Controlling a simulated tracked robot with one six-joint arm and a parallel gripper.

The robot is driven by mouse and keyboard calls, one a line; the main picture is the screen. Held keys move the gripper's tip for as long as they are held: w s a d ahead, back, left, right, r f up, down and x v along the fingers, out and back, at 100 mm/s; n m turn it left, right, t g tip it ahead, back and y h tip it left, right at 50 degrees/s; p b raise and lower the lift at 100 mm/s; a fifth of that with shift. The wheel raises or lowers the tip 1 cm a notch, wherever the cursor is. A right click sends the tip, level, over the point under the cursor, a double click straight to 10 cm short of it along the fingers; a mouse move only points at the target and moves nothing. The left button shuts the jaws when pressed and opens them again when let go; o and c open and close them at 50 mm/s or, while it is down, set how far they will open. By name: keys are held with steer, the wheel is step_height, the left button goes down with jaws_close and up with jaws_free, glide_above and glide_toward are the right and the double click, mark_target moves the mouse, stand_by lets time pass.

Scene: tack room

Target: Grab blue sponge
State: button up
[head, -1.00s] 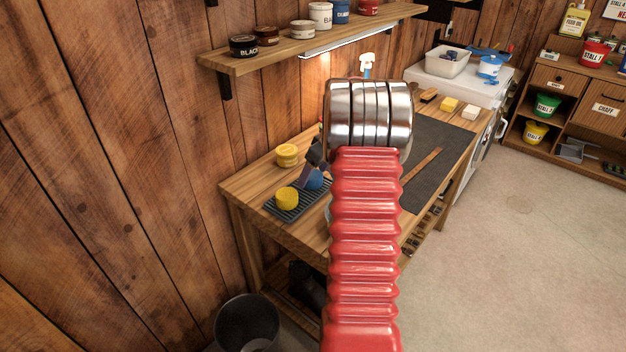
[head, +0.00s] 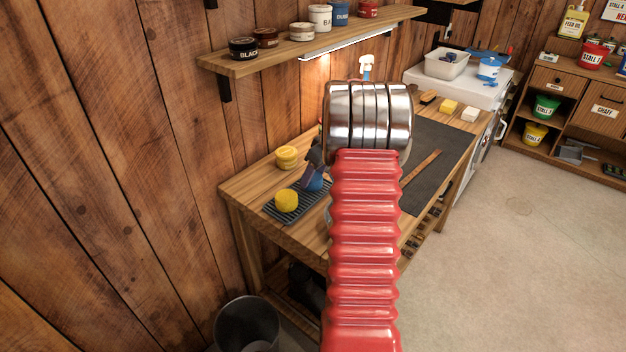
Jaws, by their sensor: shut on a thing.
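The blue sponge (head: 318,184) is a small rounded blue thing over the right part of a dark ribbed tray on the wooden bench. My gripper (head: 312,178) is at it, dark, small and partly hidden behind my red and silver arm. The gripper is shut on the blue sponge, which shows only in part. I cannot tell whether the sponge still touches the tray. A round yellow sponge (head: 286,201) sits on the left part of the tray (head: 287,216).
Stacked yellow round things (head: 286,157) stand on the bench (head: 245,187) behind the tray. A shelf with tins (head: 243,48) overhangs the back. A dark mat (head: 440,150) with a wooden strip lies to the right. A bin (head: 246,325) stands on the floor in front.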

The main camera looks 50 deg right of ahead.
mark_target(314, 177)
step_height(314, 177, up, 10)
stand_by(0.6)
stand_by(0.4)
